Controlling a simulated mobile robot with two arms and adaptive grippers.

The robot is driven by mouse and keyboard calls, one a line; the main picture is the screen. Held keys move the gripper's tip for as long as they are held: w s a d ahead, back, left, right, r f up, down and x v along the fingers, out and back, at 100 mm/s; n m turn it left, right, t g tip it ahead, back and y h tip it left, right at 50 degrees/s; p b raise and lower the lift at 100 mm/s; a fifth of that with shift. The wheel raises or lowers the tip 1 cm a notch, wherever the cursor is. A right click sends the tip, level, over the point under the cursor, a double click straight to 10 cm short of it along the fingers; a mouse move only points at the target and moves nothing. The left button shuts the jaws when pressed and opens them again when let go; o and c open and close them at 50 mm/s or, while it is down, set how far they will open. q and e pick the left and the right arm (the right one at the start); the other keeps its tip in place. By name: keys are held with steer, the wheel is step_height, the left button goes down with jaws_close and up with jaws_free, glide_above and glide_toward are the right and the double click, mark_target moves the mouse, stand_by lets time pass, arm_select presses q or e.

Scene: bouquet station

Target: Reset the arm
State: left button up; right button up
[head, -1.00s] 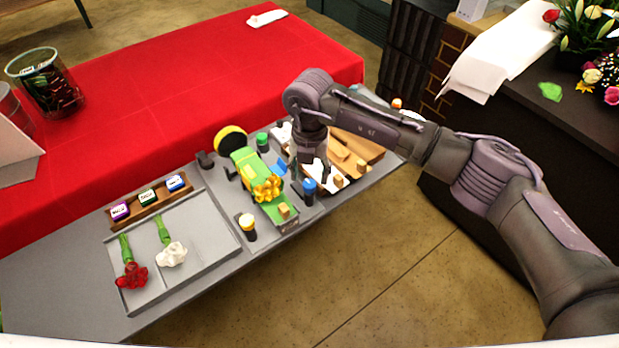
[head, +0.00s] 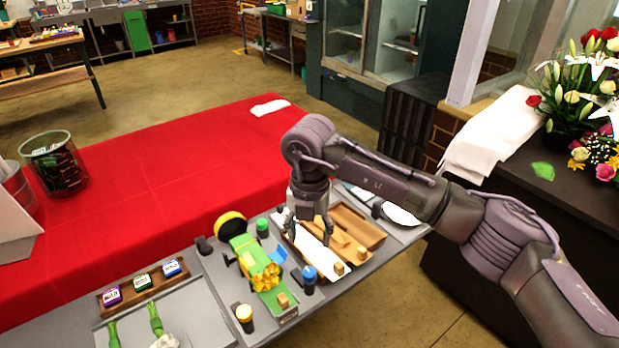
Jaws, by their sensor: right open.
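My right arm reaches in from the right, and its gripper (head: 308,235) points down with its fingers apart and nothing seen between them. It is above the wooden tray (head: 362,226), over a white sheet or cloth (head: 318,254) at the tray's left side. Whether the fingertips touch anything cannot be told. A blue-capped bottle (head: 309,281) stands just in front of it, apart from the fingers. My left gripper is not in view.
Three small ink-like jars (head: 143,281) sit in a wooden holder. The red-covered table (head: 180,170) is mostly clear. Flowers (head: 585,100) stand at right.

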steer(key=s+a+n+g+y, duration=0.25)
steer(key=s+a+y, duration=0.65)
steer(key=a, duration=0.5)
steer(key=s+a+r+m+t+y, duration=0.15)
steer(key=a+r+m+y, duration=0.25)
steer(key=r+y, duration=0.8)
steer(key=w+d+r+m+t+h, duration=0.2)
steer(key=w+d+m+t, duration=0.2)
steer(key=d+m+t, duration=0.4)
steer(key=w+d+r+m+t+h, duration=0.2)
steer(key=w+d+m+t, duration=0.25)
steer(key=m+t, duration=0.5)
steer(key=s+d+f+m+h, duration=0.2)
steer(key=d+f+m+h, duration=1)
steer(key=d+f+h, duration=0.5)
steer(key=s+d+f+m+g, duration=0.1)
steer(key=s+d+f+g, duration=0.45)
steer(key=s+f, duration=0.4)
steer(key=s+d+f+g, duration=0.4)
steer(key=s+f+g, duration=0.3)
steer(key=s, duration=0.6)
step_height(320, 180, down, 27)
steer(key=s+g, duration=0.2)
steer(key=s, duration=0.1)
steer(key=s+d+f+g, duration=0.1)
steer(key=s+d+f, duration=0.1)
steer(key=s+f, duration=1.3)
steer(key=shift+s+d+f, duration=0.2)
steer(key=shift+s+d, duration=0.1)
steer(key=shift+s, duration=0.2)
